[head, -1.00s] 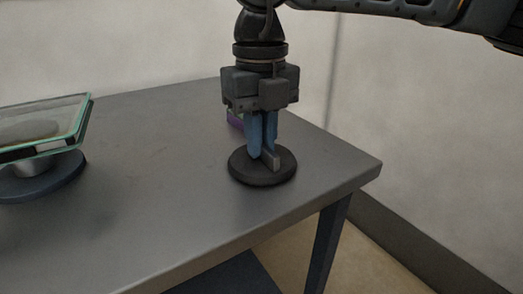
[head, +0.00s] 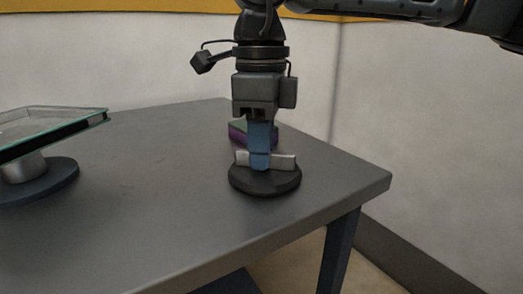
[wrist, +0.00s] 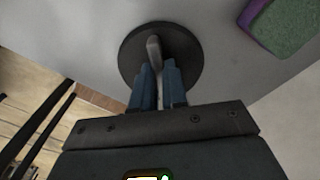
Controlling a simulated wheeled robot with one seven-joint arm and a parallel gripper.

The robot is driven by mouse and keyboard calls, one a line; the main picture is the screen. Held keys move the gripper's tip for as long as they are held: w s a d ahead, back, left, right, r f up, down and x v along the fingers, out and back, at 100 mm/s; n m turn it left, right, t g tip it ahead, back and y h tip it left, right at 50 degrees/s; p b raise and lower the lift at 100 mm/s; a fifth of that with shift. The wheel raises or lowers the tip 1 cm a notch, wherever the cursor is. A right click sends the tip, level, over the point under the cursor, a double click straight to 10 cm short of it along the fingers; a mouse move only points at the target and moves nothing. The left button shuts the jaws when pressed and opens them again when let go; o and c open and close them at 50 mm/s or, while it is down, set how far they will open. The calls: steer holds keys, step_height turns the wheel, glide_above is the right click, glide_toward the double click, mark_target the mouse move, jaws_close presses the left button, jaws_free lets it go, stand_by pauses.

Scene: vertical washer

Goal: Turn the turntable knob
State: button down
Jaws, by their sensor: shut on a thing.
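The turntable knob is a black round disc (head: 264,182) with a light grey bar handle (head: 284,162) across its top, on the table near its right corner. My gripper (head: 260,166) points straight down over it, its blue fingers shut on the bar. In the wrist view the two fingers (wrist: 158,92) stand on either side of the bar (wrist: 153,48), and the disc (wrist: 190,50) shows around them. At the left, a glass-topped tilted plate (head: 60,128) stands on a silver post with a dark round base (head: 45,182).
A purple and green sponge-like block (head: 238,131) lies on the table behind my gripper; it also shows in the wrist view (wrist: 285,25). The grey table (head: 150,200) is clear between the plate and the knob. Its right edge is close to the knob.

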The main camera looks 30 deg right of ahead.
steer(key=shift+n, duration=0.7)
steer(key=c, duration=1.2)
jaws_free()
steer(key=shift+o, duration=0.2)
steer(key=shift+r, duration=0.1)
step_height(320, 180, up, 8)
steer(key=shift+f+p, duration=0.2)
steer(key=shift+p, duration=0.5)
